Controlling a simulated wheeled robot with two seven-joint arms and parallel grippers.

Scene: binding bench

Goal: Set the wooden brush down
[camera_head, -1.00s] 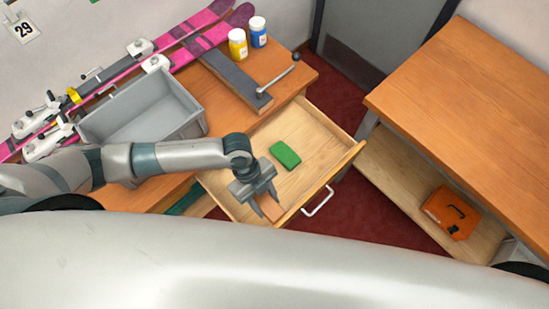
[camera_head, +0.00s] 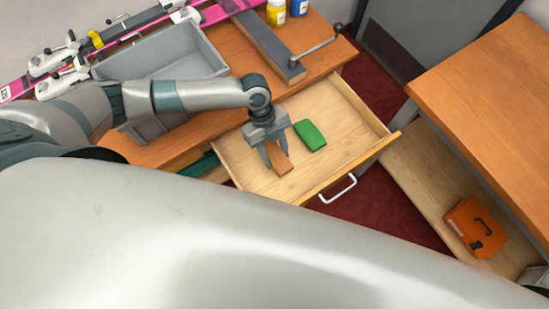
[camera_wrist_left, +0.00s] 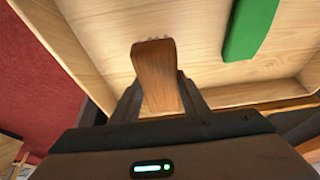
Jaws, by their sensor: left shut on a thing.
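My left gripper (camera_head: 277,159) is over the open wooden drawer (camera_head: 245,172), pointing down into it. It is shut on the wooden brush (camera_head: 283,166), a brown wooden piece between the fingers. In the left wrist view the brush (camera_wrist_left: 156,75) stands out from between the two dark fingers, with the drawer floor behind it. I cannot tell whether the brush touches the drawer floor. My right gripper is not in view.
A green block (camera_head: 310,135) lies in the drawer, right of the brush. A grey bin (camera_head: 165,55) stands on the bench at the left, near my left arm. An orange case (camera_head: 475,228) sits on the low shelf at the right.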

